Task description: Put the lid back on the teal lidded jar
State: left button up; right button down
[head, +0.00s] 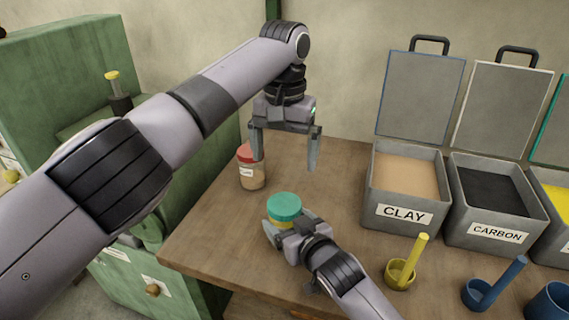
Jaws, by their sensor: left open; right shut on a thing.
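The teal lidded jar stands on the wooden table, with its round teal lid (284,205) on top and a yellow band of the jar body (279,223) just below. I cannot tell whether the lid is fully seated. My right gripper (289,232) is shut on the jar from the front, its fingers at either side, and hides most of the lower body. My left gripper (285,155) is open and empty, pointing down above the table, higher than and behind the jar.
A red-lidded jar (252,170) stands close behind my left gripper's left finger. Open bins marked CLAY (403,215) and CARBON (497,232) stand on the right. A yellow scoop (402,272) and a blue scoop (485,293) are in front of them. A green cabinet (50,80) is at left.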

grip_release()
jog(key=shift+v, duration=3.6)
jog(key=shift+s, duration=0.1)
